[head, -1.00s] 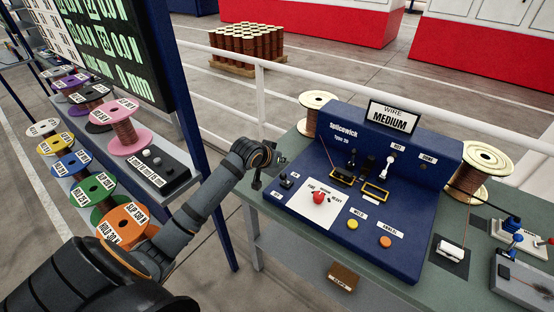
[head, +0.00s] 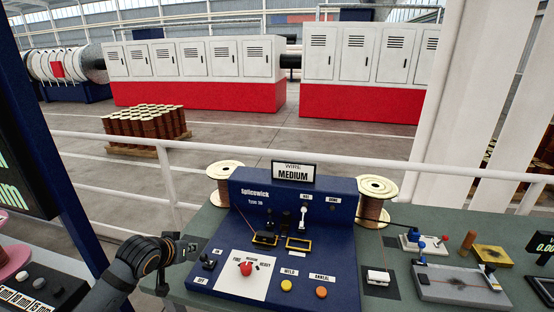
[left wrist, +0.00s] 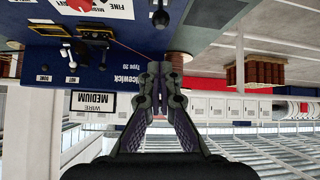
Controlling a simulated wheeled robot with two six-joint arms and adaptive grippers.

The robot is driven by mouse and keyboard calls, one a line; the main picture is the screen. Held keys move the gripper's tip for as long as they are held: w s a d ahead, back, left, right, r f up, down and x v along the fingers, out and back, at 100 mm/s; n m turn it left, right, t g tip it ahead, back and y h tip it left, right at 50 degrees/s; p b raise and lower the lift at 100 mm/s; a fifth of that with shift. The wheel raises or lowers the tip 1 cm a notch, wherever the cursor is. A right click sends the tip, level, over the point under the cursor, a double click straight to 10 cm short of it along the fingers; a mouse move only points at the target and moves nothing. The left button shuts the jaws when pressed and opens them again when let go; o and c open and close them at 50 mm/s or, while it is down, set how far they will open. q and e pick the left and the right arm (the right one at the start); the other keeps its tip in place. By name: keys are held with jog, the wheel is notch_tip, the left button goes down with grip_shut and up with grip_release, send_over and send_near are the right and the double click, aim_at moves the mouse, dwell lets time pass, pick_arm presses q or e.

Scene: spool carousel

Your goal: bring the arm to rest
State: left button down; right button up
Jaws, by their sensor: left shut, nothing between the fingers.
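My left gripper (head: 162,283) is at the left end of the bench in the head view, just left of the blue Splicewick machine (head: 335,268) and apart from it. In the left wrist view the fingers (left wrist: 160,72) are together, with nothing between them. That view is upside down and shows the machine with its "MEDIUM" wire sign (left wrist: 93,101). My left arm (head: 125,275) comes in from the lower left. My right gripper is not in view.
The green bench (head: 440,222) carries a wire spool (head: 376,196) and a grey fixture (head: 460,286) on the right. A dark blue post (head: 62,140) stands near my arm at left. A white railing (head: 230,152) runs behind the bench.

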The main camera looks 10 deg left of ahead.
pick_arm(q)
jog(key=s+d+f+m+g, duration=0.1)
jog(key=s+d+f+g, duration=0.25)
jog(key=s+f, duration=0.6)
jog(key=s+d+f+m+g, duration=0.15)
jog(key=s+d+f, duration=0.3)
jog(key=s, duration=1.05)
jog(key=s+a+f+g+b, duration=0.1)
jog(key=s+f, duration=0.1)
jog(key=f, duration=1.2)
jog(key=s+a+f+g+b, duration=0.1)
jog(key=f, duration=1.4)
jog(key=s+a+f+n+g+b, duration=0.1)
jog(key=s+f, duration=1.5)
jog(key=s, duration=0.2)
jog(key=shift+f+y, duration=0.15)
jog(key=shift+y, duration=0.25)
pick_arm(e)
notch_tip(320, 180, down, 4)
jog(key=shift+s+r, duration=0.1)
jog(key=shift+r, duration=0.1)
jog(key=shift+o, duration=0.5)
